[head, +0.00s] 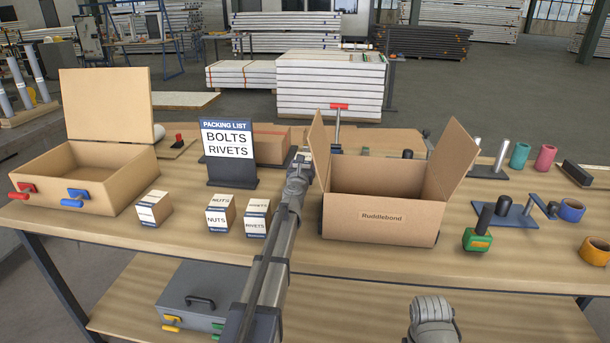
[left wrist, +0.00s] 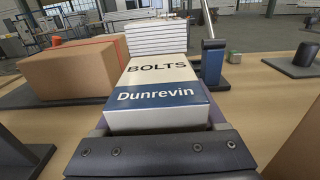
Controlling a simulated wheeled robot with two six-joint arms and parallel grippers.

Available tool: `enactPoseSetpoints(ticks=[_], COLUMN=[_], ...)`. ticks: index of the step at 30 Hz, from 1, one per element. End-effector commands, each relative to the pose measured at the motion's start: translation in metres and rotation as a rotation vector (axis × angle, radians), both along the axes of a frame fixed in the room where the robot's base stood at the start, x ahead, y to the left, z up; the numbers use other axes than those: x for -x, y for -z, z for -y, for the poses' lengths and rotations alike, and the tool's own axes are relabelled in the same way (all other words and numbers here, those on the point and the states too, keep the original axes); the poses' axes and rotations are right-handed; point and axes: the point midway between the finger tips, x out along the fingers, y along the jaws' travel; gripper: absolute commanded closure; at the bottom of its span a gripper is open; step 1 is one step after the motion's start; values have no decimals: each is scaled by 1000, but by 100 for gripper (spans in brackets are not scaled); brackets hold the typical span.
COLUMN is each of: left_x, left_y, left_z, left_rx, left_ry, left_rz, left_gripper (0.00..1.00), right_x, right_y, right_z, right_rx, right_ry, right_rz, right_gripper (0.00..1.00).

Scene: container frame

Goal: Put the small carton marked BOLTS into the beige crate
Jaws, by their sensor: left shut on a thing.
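The small carton marked BOLTS (left wrist: 158,90) is in the jaws of my left gripper (head: 304,158). In the left wrist view its white and dark blue face reads BOLTS and Dunrevin. In the head view the gripper hides most of it. The gripper is above the table, beside the left flap of a cardboard box. The beige crate (head: 123,200) stands at the left end of the table with its lid up. Its inside looks empty from here, and it has a red and a blue latch in front. My right gripper is out of view.
A brown cardboard box (head: 381,218) stands open right of my left arm. Small cartons marked NUTS (head: 220,213) and RIVETS (head: 257,218), and another with an unreadable label (head: 154,208), stand between crate and arm. A packing list sign (head: 230,155) stands behind them.

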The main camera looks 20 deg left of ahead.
Motion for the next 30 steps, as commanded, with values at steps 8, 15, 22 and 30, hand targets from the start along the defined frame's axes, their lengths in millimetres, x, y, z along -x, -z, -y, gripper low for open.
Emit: enactPoseSetpoints(ticks=[8, 15, 22, 30], left_x=[0, 0, 0, 0], left_y=[35, 34, 39, 37], left_z=[0, 0, 0, 0], left_rx=[0, 0, 0, 0], left_ry=[0, 0, 0, 0], left_rz=[0, 0, 0, 0], left_gripper=[100, 100, 26, 0], right_x=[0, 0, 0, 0], right_y=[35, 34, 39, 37], right_z=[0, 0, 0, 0], right_rx=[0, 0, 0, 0], right_ry=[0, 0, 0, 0], right_rz=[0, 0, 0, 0], right_gripper=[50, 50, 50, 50])
